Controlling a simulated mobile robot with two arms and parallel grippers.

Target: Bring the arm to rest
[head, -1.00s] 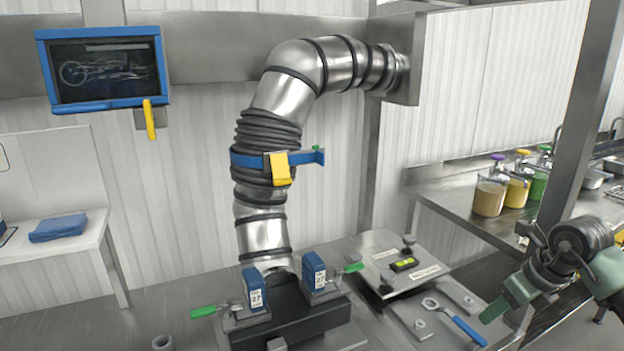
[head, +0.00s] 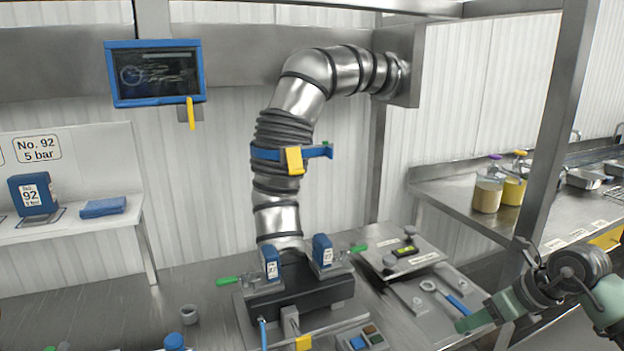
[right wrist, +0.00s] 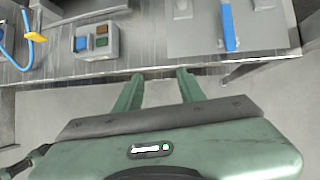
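My right gripper (head: 476,318) comes in from the right in the head view, at the front right of the steel bench (head: 395,325). In the right wrist view its two green fingers (right wrist: 159,74) stand apart with nothing between them. They point toward the bench's front edge, and grey floor shows below that edge. In the head view the fingers overlap the area by a blue-handled wrench (head: 452,302); I cannot tell the height between them. My left gripper is not in view.
A steel pipe (head: 278,215) with a blue clamp rises from a black fixture (head: 300,296) with green-handled levers. A button box (head: 362,340) sits at the front edge. A post (head: 557,130) and a side counter with jars (head: 487,195) stand at the right.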

